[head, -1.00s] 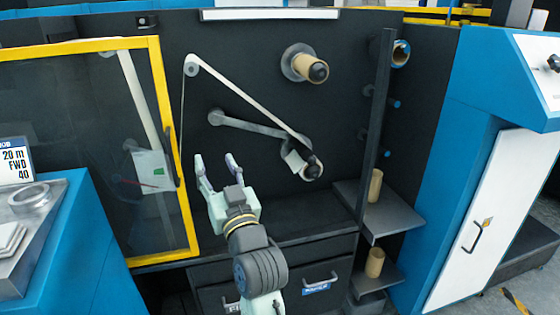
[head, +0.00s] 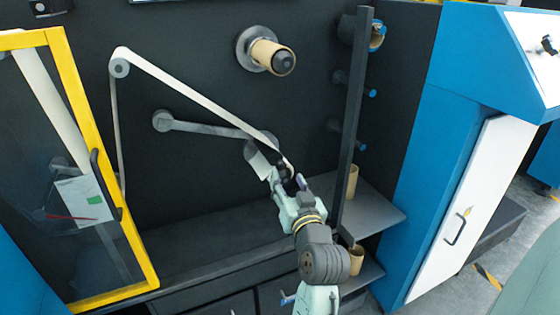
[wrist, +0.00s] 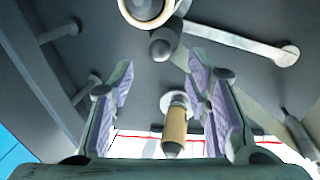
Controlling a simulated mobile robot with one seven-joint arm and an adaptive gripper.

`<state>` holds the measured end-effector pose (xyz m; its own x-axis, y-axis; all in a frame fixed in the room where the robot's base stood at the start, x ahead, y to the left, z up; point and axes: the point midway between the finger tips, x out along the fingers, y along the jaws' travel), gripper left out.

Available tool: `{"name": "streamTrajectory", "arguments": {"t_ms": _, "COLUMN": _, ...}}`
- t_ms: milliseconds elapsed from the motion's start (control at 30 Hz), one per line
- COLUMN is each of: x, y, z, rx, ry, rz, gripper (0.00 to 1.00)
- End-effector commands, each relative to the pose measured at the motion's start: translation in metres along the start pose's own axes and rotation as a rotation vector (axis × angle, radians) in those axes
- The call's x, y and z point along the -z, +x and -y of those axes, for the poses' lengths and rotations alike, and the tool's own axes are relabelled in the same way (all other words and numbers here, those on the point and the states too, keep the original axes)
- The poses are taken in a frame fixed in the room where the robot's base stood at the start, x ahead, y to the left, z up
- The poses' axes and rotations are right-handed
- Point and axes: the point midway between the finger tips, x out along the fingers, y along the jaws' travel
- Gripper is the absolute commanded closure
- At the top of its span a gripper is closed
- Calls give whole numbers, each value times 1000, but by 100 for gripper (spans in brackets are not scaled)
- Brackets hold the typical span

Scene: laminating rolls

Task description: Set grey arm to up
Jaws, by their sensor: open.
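The grey arm (head: 205,127) on the dark back panel runs from a round end at left, sloping slightly down to the right, to a small roll with white web (head: 258,163). In the wrist view the grey arm (wrist: 240,42) crosses the upper right, with the roll (wrist: 147,8) at the top edge and a dark knob (wrist: 163,45) below it. My gripper (head: 287,178) is in front of the arm's right end and partly hides it. In the wrist view my gripper (wrist: 160,80) has its fingers wide apart, with nothing between them; the knob is beyond the fingertips.
A cardboard core on a spindle (head: 270,55) sticks out above. A dark upright post (head: 352,120) stands close right of my gripper, with shelves (head: 375,215) beside it. A yellow-framed door (head: 85,150) is at left. White web (head: 190,92) runs from the upper-left roller (head: 119,68).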

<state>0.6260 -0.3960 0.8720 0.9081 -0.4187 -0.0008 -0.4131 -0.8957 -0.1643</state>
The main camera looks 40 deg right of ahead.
Motion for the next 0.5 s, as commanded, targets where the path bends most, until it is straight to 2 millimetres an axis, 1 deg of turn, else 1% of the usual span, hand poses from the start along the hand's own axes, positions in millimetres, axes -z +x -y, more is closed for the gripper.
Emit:
{"name": "streamTrajectory", "arguments": {"t_ms": 33, "x": 4, "y": 11, "z": 1, "rx": 3, "ry": 0, "rz": 0, "gripper": 56}}
{"name": "streamTrajectory", "arguments": {"t_ms": 100, "x": 4, "y": 25, "z": 1, "rx": 2, "ry": 0, "rz": 1, "gripper": 56}}
{"name": "streamTrajectory", "arguments": {"t_ms": 300, "x": 3, "y": 60, "z": 1, "rx": 2, "ry": -1, "rz": 1, "gripper": 56}}
{"name": "streamTrajectory", "arguments": {"t_ms": 400, "x": 2, "y": 71, "z": 1, "rx": 1, "ry": 0, "rz": 0, "gripper": 56}}
{"name": "streamTrajectory", "arguments": {"t_ms": 500, "x": 2, "y": 77, "z": 1, "rx": 1, "ry": 0, "rz": -1, "gripper": 56}}
